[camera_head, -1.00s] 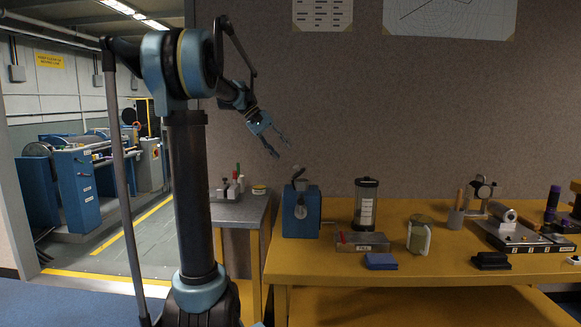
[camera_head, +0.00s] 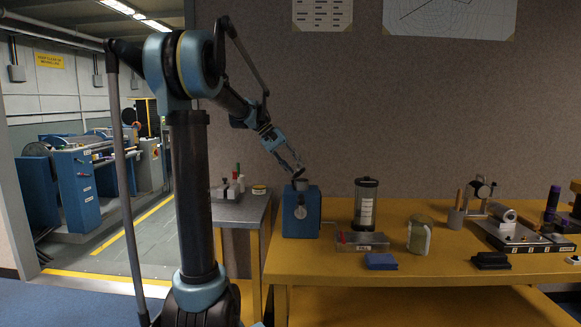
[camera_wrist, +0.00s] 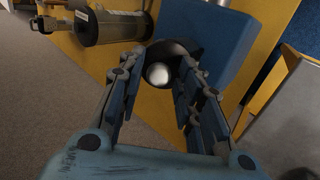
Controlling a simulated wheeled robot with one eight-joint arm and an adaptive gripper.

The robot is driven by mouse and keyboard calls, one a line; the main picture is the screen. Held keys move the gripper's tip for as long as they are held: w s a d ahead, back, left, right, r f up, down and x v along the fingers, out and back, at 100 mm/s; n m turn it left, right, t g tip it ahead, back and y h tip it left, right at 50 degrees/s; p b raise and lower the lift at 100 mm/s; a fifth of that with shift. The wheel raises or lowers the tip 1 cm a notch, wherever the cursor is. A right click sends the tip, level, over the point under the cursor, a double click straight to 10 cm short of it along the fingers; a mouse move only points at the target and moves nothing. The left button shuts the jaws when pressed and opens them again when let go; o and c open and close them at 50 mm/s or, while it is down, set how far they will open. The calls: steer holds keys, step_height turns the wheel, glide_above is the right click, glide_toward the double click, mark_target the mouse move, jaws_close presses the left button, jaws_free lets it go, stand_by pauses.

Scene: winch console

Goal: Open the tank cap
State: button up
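The blue tank box (camera_head: 301,212) stands at the left end of the yellow bench, with a round plate on its front. A short grey neck (camera_head: 301,184) rises from its top. My gripper (camera_head: 297,172) points down right over the neck, and its fingertips hide the tank's top piece in the head view. In the wrist view my gripper (camera_wrist: 163,70) has its fingers spread. Between and beyond them is a dark round piece (camera_wrist: 183,50) with a pale ball (camera_wrist: 158,73), beside the blue tank (camera_wrist: 222,42). I cannot tell whether the fingers touch it.
A clear cylinder with dark ends (camera_head: 366,204) stands right of the tank; it also shows in the wrist view (camera_wrist: 105,25). A shallow tray (camera_head: 362,241) and a blue block (camera_head: 380,261) lie in front. A grey side table (camera_head: 240,209) is at left.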

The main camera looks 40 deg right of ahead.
jaws_close()
steer(key=shift+a, duration=0.15)
steer(key=shift+w+a+f+g+h, duration=0.1)
steer(key=shift+w+a+g+h, duration=0.4)
steer(key=shift+g+h, duration=0.25)
steer(key=g+h, duration=0.1)
steer(key=w+a+g+h, duration=0.1)
steer(key=shift+w+a+f+h, duration=0.1)
steer(key=shift+a+f+h, duration=0.05)
steer(key=shift+f+h, duration=0.2)
steer(key=shift+w+a+f+g+h, duration=0.25)
steer(key=shift+g+h, duration=0.25)
steer(key=shift+h, duration=0.15)
steer(key=shift+w+a+f+g+h, duration=0.15)
steer(key=shift+a+f+g+h, duration=0.1)
steer(key=shift+g+h, duration=0.35)
steer(key=shift+w+a+f+g+h, duration=0.15)
steer(key=shift+w+a+g+h, duration=0.1)
steer(key=shift+g+h, duration=0.3)
steer(key=o, duration=0.5)
jaws_free()
